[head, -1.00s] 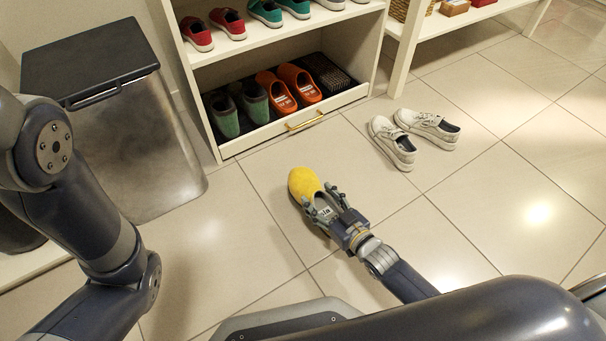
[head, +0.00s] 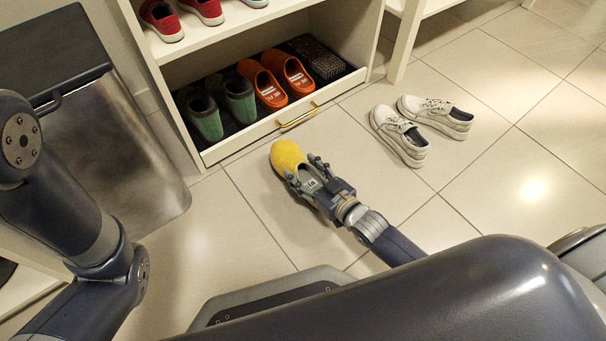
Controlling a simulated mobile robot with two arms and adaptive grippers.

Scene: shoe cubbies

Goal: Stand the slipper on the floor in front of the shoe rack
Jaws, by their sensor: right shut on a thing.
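A yellow slipper (head: 287,156) with a grey inside is at the middle of the head view, in front of the shoe rack (head: 225,147), its toe toward the rack. My right gripper (head: 305,180) is shut on the slipper at its open heel part, which the fingers partly hide. A shadow lies on the floor to the slipper's lower left; I cannot tell whether its sole touches the tiles. My left arm comes in at the left, but its gripper is out of view.
White sneakers (head: 424,124) stand on the floor right of the slipper. A metal bin (head: 110,150) stands at the left. Tiles between bin and slipper are clear.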

